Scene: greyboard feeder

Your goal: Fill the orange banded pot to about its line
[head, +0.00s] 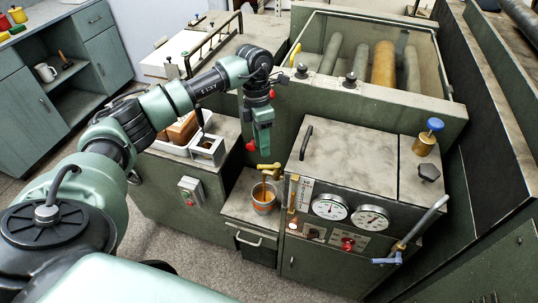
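The grey pot (264,204) with an orange band stands upright on a small shelf in the middle of the head view. A brass tap (269,167) is just above it, and a thin brown streak runs down from the tap into the pot. Brown shows inside the pot's mouth; its level against the line is too small to tell. My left gripper (264,150) points down just above the tap. Whether it touches the tap, and whether its fingers are open or shut, I cannot tell. My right gripper is not in view.
A panel with two dials (330,207) and a red knob (347,243) stands right of the pot. A blue-handled valve (387,259) is at its lower right. A white tray with brown blocks (183,128) lies left. Rollers (383,64) lie in the open trough behind.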

